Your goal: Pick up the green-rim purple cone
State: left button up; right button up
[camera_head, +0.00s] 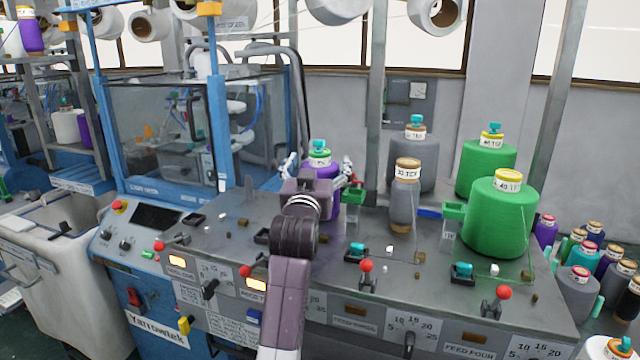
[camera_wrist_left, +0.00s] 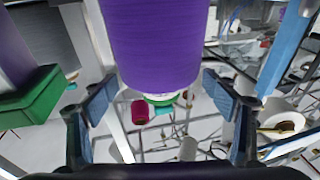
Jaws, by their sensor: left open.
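The purple cone (camera_head: 333,202) with a green rim and white label stands upright on the grey machine top, partly hidden behind my left wrist. Its green rim (camera_head: 319,161) and teal tip show above my gripper. My left gripper (camera_head: 320,174) is open, with one finger on each side of the cone's upper part. In the left wrist view the purple body (camera_wrist_left: 160,45) fills the top middle between the open fingers, with a visible gap on either side. Its green rim shows at its lower end there. My right gripper is not in view.
A grey cone with a brown top (camera_head: 404,205) stands right of the purple cone. Green guide blocks (camera_head: 355,217) and red-knobbed levers (camera_head: 366,267) stick up nearby. Several cones stand at far right.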

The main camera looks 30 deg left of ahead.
pick_arm(q)
jog(key=shift+x, duration=0.8)
jog(key=shift+r, duration=0.1)
jog(key=c, duration=1.8)
